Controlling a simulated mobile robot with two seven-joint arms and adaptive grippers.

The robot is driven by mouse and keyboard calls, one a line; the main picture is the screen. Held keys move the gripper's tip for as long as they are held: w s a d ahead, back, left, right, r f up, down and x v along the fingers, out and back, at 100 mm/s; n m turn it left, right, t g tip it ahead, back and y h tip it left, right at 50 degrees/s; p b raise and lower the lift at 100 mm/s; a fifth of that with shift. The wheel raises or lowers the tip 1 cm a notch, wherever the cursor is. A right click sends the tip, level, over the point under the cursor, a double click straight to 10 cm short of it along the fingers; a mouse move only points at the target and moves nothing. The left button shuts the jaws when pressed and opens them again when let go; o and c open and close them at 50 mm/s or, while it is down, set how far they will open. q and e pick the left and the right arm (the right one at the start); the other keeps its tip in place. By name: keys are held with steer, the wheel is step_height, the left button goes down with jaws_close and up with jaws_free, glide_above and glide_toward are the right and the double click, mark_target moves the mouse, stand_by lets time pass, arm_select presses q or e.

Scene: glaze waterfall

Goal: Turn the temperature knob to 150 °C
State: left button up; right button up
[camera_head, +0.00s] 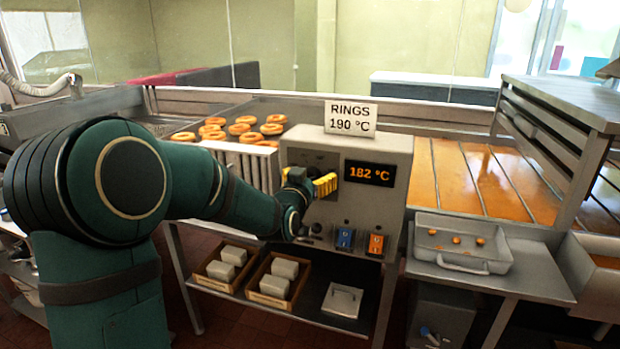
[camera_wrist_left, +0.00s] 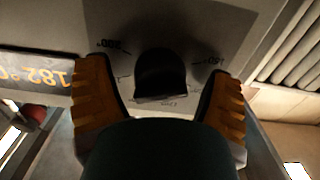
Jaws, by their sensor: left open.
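The temperature knob (camera_wrist_left: 160,73) is a dark rounded knob on the grey control panel (camera_wrist_left: 215,25), with dial numbers printed around it, shown inverted in the left wrist view. My left gripper (camera_wrist_left: 157,85) is open, with one yellow ridged finger on each side of the knob and a visible gap to each. In the head view my left gripper (camera_head: 313,187) is in front of the control box (camera_head: 398,148) and hides the knob. The display (camera_head: 369,173) on the box reads 182 °C. My right gripper is not in view.
A sign (camera_head: 350,117) on the box reads RINGS 190 °C. Below the display are a blue switch (camera_head: 344,238) and an orange switch (camera_head: 376,243). Fried rings (camera_head: 238,128) lie behind at left. A metal tray (camera_head: 462,245) stands at right.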

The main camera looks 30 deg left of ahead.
arm_select(q)
steer(key=shift+s, duration=0.1)
steer(key=v, duration=1.1)
steer(key=shift+s, duration=0.4)
steer(key=shift+f, duration=0.1)
